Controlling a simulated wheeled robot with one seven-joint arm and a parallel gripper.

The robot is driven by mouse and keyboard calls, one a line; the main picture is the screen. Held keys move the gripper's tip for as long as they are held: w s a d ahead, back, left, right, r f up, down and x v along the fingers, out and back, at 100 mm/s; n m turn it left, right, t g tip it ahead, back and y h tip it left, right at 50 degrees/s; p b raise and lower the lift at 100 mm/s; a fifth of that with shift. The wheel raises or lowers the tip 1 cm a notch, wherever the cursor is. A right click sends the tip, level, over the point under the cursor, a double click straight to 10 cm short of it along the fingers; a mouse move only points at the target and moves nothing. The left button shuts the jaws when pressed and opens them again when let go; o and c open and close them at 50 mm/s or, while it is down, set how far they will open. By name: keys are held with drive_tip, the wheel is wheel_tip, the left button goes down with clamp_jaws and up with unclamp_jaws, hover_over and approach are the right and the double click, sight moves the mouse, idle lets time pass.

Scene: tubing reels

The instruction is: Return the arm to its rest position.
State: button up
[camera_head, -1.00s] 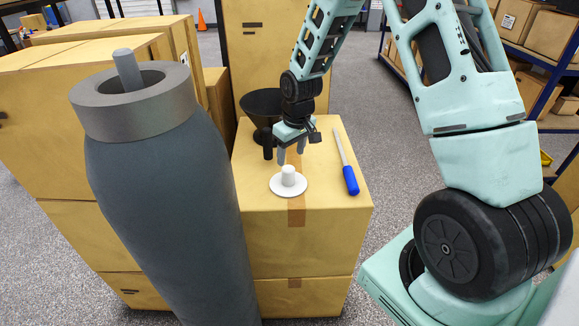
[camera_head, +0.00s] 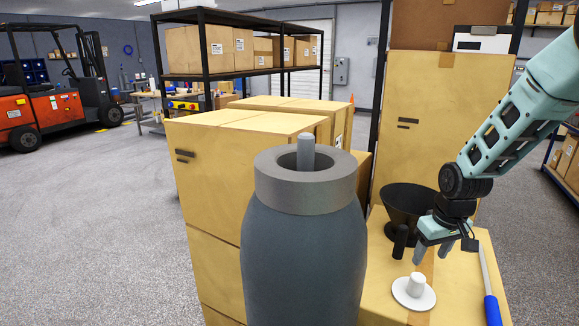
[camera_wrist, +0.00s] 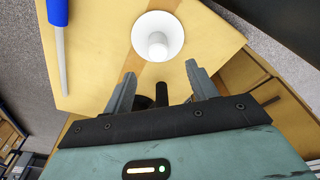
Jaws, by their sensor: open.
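My gripper (camera_head: 431,257) is open and empty, with its two fingers pointing down above the cardboard box top (camera_head: 385,290). In the wrist view my gripper (camera_wrist: 160,72) has its fingers spread wide. A white round flanged piece with a stub (camera_head: 414,291) stands on the box just below and in front of the fingers, apart from them. It also shows in the wrist view (camera_wrist: 158,36), beyond the fingertips.
A blue-handled tool (camera_head: 492,309) lies right of the white piece. A black cone-shaped bowl (camera_head: 408,205) stands behind my gripper. A tall dark column with a grey ring (camera_head: 305,190) stands left. Stacked cartons (camera_head: 210,175) and a shelf rack (camera_head: 240,80) are behind. Open floor lies left.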

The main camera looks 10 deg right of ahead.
drive_tip(key=s+a+r+m, duration=0.1)
drive_tip(key=s+a+r, duration=0.3)
drive_tip(key=s, duration=0.4)
drive_tip(key=s+a+r, duration=0.3)
drive_tip(key=s+r, duration=0.1)
drive_tip(key=s, duration=0.4)
drive_tip(key=s+a+r+n+g, duration=0.1)
drive_tip(key=s+a+n, duration=0.2)
drive_tip(key=s+a, duration=0.3)
drive_tip(key=s+a+r+n, duration=0.1)
drive_tip(key=s+a+n, duration=0.3)
drive_tip(key=a, duration=0.7)
drive_tip(key=shift+s+a+g+y, duration=0.3)
drive_tip(key=shift+s+a+g, duration=0.1)
drive_tip(key=shift+s, duration=0.8)
